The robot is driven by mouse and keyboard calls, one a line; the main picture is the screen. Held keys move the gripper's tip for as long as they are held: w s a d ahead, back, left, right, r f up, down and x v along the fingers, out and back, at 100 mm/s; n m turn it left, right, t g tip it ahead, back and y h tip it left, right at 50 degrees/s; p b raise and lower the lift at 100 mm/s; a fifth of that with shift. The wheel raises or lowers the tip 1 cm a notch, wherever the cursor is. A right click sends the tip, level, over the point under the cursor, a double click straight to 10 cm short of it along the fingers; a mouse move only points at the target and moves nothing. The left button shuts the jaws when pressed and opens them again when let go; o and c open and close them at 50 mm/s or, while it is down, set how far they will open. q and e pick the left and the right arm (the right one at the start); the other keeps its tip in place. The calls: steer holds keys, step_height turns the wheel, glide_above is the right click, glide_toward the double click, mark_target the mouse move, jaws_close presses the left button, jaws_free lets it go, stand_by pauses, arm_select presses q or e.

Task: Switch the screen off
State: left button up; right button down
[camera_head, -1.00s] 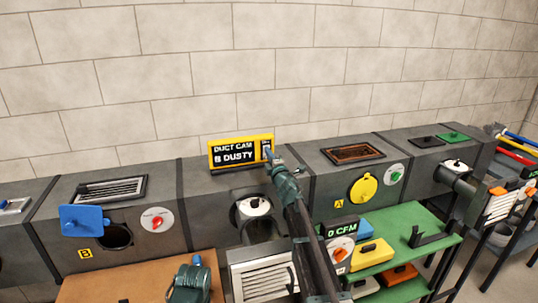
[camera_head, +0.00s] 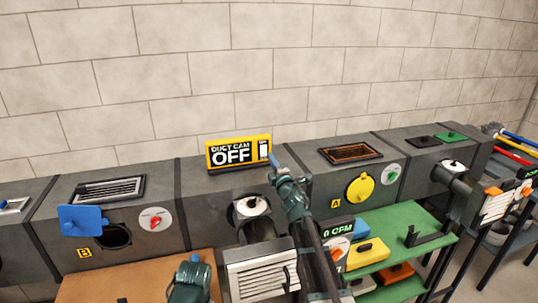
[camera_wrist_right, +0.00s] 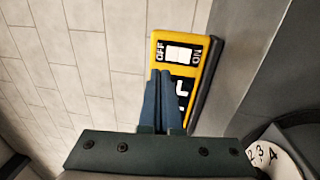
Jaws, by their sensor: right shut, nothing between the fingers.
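In the right wrist view the switch (camera_wrist_right: 180,53) lies between the words OFF and ON. My right gripper (camera_head: 273,157) is shut and empty, its blue fingertips just beside the switch; in the wrist view the fingertips (camera_wrist_right: 160,74) hide part of the display below the switch. I cannot tell whether they touch the frame.
A blue flap (camera_head: 82,219) hangs by the open port B on the left. A yellow disc (camera_head: 360,189) marks port A on the right. A green shelf (camera_head: 412,222) holds coloured boxes and a CFM meter (camera_head: 339,227). The wall behind is bare.

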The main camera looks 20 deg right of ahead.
steer(key=s, duration=0.5)
steer(key=shift+s+d+r, duration=0.15)
steer(key=shift+s+r, duration=0.15)
steer(key=shift+p, duration=0.3)
